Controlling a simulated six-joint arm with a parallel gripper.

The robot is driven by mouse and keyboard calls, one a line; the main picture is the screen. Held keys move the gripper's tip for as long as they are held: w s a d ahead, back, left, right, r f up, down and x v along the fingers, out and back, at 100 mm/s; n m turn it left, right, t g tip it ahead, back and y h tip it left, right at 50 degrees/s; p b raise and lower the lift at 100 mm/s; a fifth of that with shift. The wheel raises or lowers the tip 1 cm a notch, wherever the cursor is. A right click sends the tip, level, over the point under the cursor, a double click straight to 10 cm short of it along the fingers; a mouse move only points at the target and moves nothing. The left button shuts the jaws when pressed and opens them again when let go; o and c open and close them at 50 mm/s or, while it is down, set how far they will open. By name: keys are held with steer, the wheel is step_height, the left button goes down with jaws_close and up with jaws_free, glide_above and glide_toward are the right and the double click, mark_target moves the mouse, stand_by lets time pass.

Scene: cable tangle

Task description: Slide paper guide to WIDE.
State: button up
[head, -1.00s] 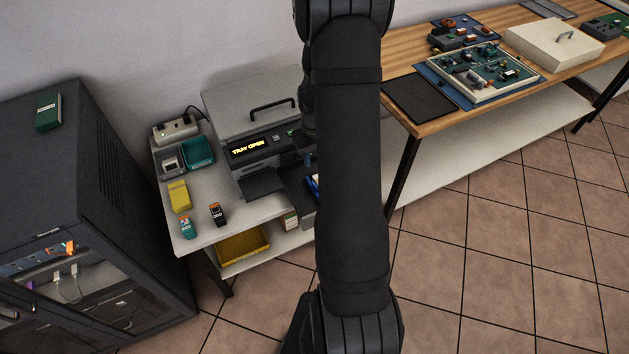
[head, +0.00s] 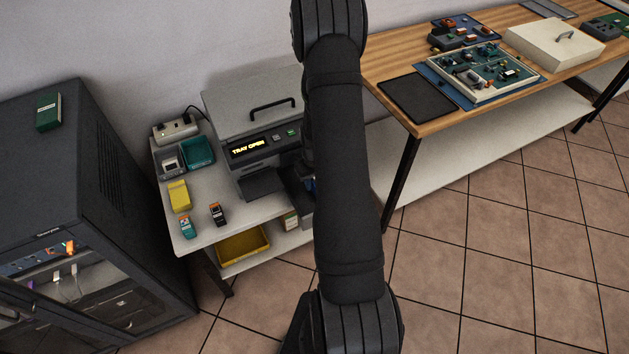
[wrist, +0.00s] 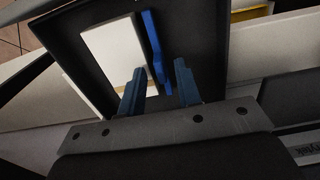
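The blue paper guide (wrist: 153,42) is a narrow bar in the dark open tray (wrist: 205,50) in the wrist view. It lies along the right edge of a white paper stack (wrist: 112,52). My gripper (wrist: 158,82) is open, its two blue fingers apart with the guide's near end in the gap between them. I cannot tell whether either finger touches it. In the head view the grey printer (head: 232,98) reads "TRAY OPEN", and its tray (head: 299,190) is partly hidden behind my arm. My gripper is hidden there. No WIDE mark is legible.
The printer stands on a white table (head: 208,233) with a yellow box (head: 179,195), a teal bin (head: 198,154) and small cartridges (head: 217,212). A dark cabinet (head: 120,160) is at left. A wooden bench (head: 410,70) with circuit boards is at right.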

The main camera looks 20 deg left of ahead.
jaws_close()
steer(key=shift+s+a, duration=2.2)
steer(key=shift+s, duration=0.05)
jaws_free()
step_height(320, 180, up, 17)
steer(key=shift+r, duration=0.2)
